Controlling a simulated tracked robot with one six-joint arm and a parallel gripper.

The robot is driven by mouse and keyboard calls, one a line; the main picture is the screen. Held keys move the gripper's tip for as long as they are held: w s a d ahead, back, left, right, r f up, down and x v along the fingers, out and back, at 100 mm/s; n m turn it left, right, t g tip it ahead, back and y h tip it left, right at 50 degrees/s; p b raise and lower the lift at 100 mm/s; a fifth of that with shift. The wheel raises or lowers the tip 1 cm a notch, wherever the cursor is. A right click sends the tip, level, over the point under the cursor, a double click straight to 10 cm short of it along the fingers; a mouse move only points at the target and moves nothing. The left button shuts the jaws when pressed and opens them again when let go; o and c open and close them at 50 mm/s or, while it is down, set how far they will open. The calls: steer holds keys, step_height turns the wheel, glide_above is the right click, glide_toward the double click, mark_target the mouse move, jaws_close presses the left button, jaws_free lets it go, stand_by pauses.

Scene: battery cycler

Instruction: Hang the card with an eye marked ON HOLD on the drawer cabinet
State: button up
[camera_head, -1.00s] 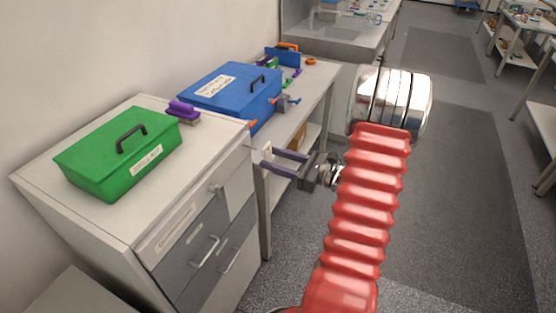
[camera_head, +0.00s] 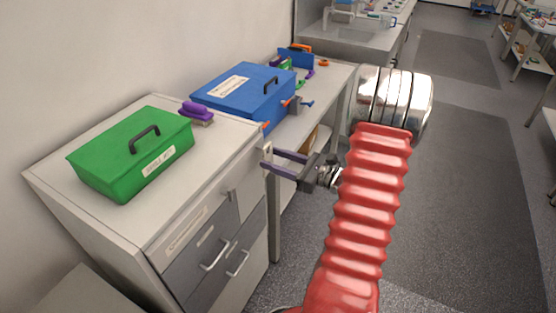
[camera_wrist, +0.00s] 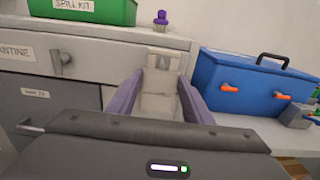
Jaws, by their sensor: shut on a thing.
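My gripper (camera_head: 270,161) has two purple fingers and is shut on a small pale card (camera_head: 266,153). In the wrist view the card (camera_wrist: 159,88) stands upright between the fingers, with a darker eye near its top; no lettering on it is readable. The drawer cabinet (camera_head: 155,240) is white with grey drawer fronts, left of my gripper. A metal peg or knob (camera_wrist: 62,63) sticks out of its upper front, left of the card in the wrist view, beside a label ending in "ANTINE". The card appears near the cabinet's right front corner; I cannot tell whether they touch.
A green spill kit box (camera_head: 130,160) and a purple object (camera_head: 197,112) stand on the cabinet top. A blue box (camera_head: 243,95) with orange-tipped parts stands on the bench to the right. The drawers have protruding bar handles (camera_head: 215,255). Open floor (camera_head: 460,200) lies at the right.

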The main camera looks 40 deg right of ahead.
steer(key=shift+w+a+f, duration=0.1)
steer(key=shift+w+a, duration=0.05)
steer(key=shift+w, duration=0.15)
steer(key=shift+w+a+f, duration=0.25)
steer(key=shift+w+f, duration=0.15)
steer(key=shift+w, duration=0.15)
steer(key=shift+d, duration=0.1)
steer(key=o, duration=1.1)
steer(key=v, duration=1.4)
steer(key=shift+w, duration=0.1)
